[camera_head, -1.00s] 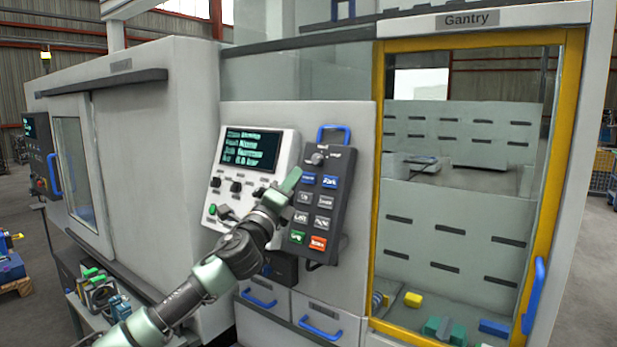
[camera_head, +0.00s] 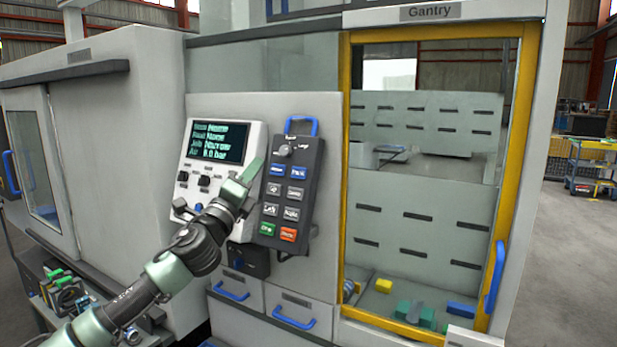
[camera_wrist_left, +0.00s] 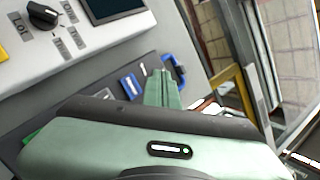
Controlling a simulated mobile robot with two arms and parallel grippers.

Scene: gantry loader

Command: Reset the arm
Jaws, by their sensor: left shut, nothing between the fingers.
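My left arm comes in from the lower left in the head view. Its green gripper (camera_head: 254,171) is shut and empty, with the fingertips in front of the gap between the white control panel (camera_head: 218,165) and the dark button pendant (camera_head: 292,190). In the left wrist view the shut fingers (camera_wrist_left: 163,80) overlap the pendant, near its blue buttons. I cannot tell whether the fingertips touch anything. My right gripper is not in view.
The gantry cell's yellow door frame (camera_head: 513,165) with a blue handle (camera_head: 495,277) stands to the right. Inside lie a yellow block (camera_head: 383,286) and a blue block (camera_head: 461,308). Drawers with blue handles (camera_head: 293,317) sit below the panel. Open floor lies at the far right.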

